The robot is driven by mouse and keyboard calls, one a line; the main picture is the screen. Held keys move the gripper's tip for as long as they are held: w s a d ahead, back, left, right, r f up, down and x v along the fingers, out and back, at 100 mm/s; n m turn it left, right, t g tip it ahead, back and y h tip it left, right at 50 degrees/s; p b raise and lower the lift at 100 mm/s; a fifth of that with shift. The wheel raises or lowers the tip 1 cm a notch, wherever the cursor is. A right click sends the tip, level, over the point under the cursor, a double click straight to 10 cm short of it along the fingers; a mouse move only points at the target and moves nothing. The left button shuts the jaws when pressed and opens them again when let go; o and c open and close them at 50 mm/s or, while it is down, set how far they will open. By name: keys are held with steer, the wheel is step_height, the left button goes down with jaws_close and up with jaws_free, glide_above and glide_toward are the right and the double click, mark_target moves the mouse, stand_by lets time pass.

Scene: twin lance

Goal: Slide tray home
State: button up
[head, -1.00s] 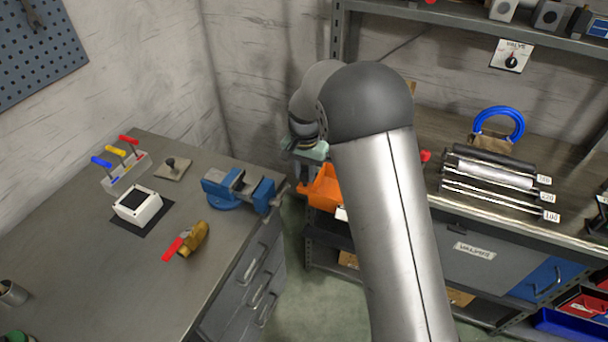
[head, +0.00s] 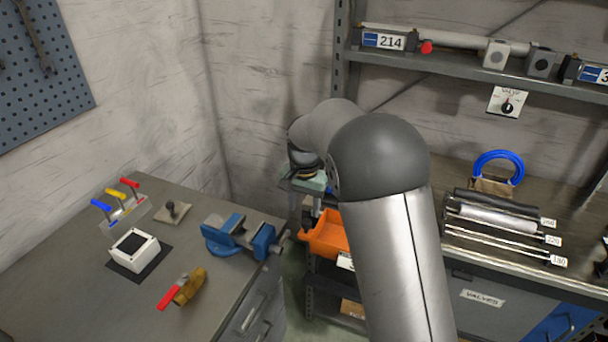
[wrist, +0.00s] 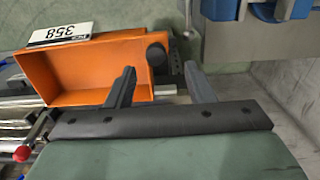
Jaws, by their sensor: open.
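An orange tray (head: 327,236) with a white label is beside the bench, low at the near end of the right shelving. In the wrist view the orange tray (wrist: 100,72) shows its open inside, a label reading 358 and a dark round knob (wrist: 157,52) at its right end. My gripper (wrist: 163,84) is open and empty. Its left finger overlaps the tray's right part in the picture; its right finger is clear of it. The knob appears beyond the gap between the fingers; contact cannot be told. In the head view my gripper (head: 308,212) is partly hidden above the tray.
A blue vise (head: 240,237) on the left bench (head: 95,290) stands close left of my gripper. The right bench holds rods and a blue ring (head: 498,168). A shelf (head: 460,66) above carries a unit labelled 214. My arm hides the middle.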

step_height(320, 180, up, 13)
steer(key=b, duration=0.1)
steer(key=shift+f, duration=0.1)
steer(key=s+d+f+n, duration=0.1)
steer(key=s+d+n, duration=0.1)
steer(key=s+d, duration=1.05)
steer(key=s+d+f+n, duration=0.1)
steer(key=s+f, duration=0.3)
steer(key=s, duration=0.5)
steer(key=s+d+f+n, duration=0.1)
steer(key=s+d+f, duration=0.2)
steer(key=s, duration=0.7)
steer(key=shift+f+t, duration=0.4)
steer(key=shift+f, duration=0.25)
steer(key=shift+d, duration=0.1)
